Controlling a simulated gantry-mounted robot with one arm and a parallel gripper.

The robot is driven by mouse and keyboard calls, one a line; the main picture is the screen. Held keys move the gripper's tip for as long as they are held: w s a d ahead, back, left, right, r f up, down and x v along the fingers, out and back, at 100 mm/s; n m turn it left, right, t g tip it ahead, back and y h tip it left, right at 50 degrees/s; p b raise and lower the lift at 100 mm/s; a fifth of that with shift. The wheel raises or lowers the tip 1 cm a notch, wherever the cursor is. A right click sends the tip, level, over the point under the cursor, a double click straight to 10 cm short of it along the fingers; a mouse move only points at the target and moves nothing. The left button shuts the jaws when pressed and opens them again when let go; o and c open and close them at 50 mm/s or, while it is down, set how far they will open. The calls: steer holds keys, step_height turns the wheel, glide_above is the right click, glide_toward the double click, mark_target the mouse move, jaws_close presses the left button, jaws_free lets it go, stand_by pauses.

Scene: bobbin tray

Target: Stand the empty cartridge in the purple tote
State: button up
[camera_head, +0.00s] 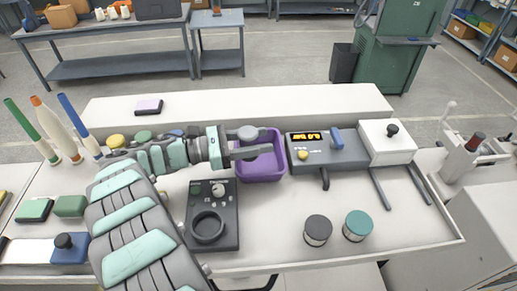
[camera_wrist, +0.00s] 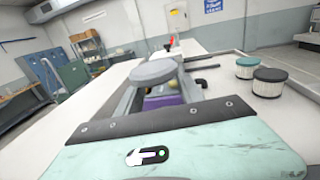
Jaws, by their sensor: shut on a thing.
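The cartridge in my gripper has a light grey round top (camera_head: 247,132); that top also shows in the wrist view (camera_wrist: 153,71). Its lower body is mostly hidden by the fingers. My gripper (camera_head: 260,142) is shut on it, over the back left part of the purple tote (camera_head: 264,172). A bit of the purple tote shows beyond the fingers in the wrist view (camera_wrist: 164,100). I cannot tell whether the cartridge's base touches the tote floor. A dark grey-topped cartridge (camera_head: 318,230) and a teal-topped cartridge (camera_head: 358,226) stand on the bench at the front right.
A dark device with an orange display (camera_head: 310,152) stands right of the tote, with a white box (camera_head: 386,142) beyond it. A black fixture with a ring (camera_head: 210,225) lies at the front left. Bottles (camera_head: 50,125) stand far left. Bench front centre is clear.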

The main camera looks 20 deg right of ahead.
steer(key=shift+f+p, duration=0.45)
steer(key=shift+f, duration=1.35)
steer(key=shift+f+b, duration=0.3)
steer(key=shift+b, duration=0.2)
steer(key=shift+f+b, duration=0.3)
steer(key=shift+b, duration=0.15)
steer(key=o, duration=1.4)
steer(key=shift+r, duration=0.1)
